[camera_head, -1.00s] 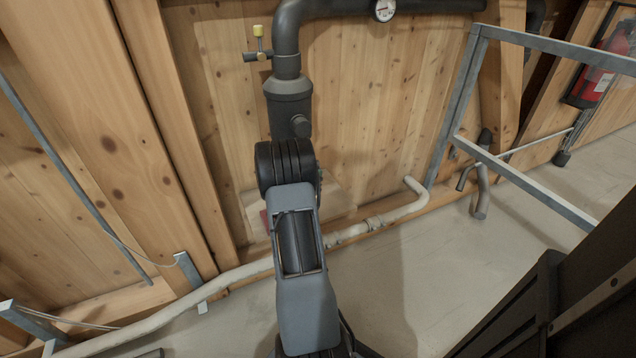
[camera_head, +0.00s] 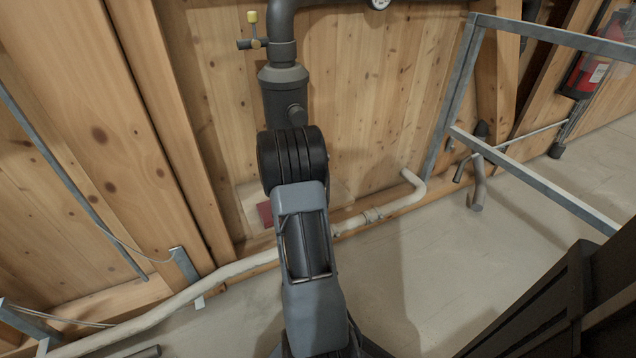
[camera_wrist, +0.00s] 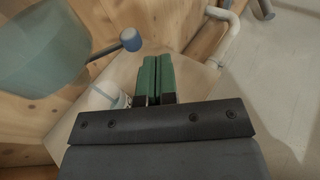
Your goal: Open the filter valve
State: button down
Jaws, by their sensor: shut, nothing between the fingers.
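In the wrist view my gripper (camera_wrist: 158,62) has its two green fingers together, with nothing between them. A blue round-ended knob on a thin stem (camera_wrist: 130,40) shows just left of and beyond the fingertips, apart from them. The stem runs toward a translucent blue-green rounded body (camera_wrist: 45,50) at upper left. I cannot tell for sure whether this knob is the filter valve. In the head view my arm hides the gripper and whatever is in front of it. A small yellow-topped valve (camera_head: 253,28) sits on the dark pipe above.
A dark vertical pipe (camera_head: 284,88) runs down the wooden wall behind my arm. A red object (camera_head: 265,213) is partly hidden by the arm. A pale pipe (camera_head: 385,207) runs low along the wall. A grey metal frame (camera_head: 455,100) stands right. Floor (camera_head: 430,260) is clear there.

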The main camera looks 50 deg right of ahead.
jog(key=s+a+r+p, duration=0.1)
jog(key=s+a+r, duration=0.1)
jog(key=s+a, duration=0.4)
jog(key=shift+a+p, duration=0.35)
jog(key=shift+p, duration=0.05)
jog(key=shift+s, duration=0.1)
jog(key=s+a+r+m+g+y+p, duration=0.1)
jog(key=s+a+r+m+g+p, duration=0.1)
jog(key=a+r+m+p, duration=0.6)
jog(key=s+a+r+m+g+y+p, duration=0.1)
jog(key=a+r+m+g+y+p, duration=0.15)
jog(key=r+p, duration=0.6)
jog(key=a+r+m+t+y+p, duration=0.5)
jog(key=a+r+m+y+p, duration=0.5)
jog(key=a+r, duration=1.2)
jog(key=s+a+y+p, duration=0.1)
jog(key=a+y+p, duration=0.1)
jog(key=a+p, duration=0.1)
jog(key=shift+a, duration=0.6)
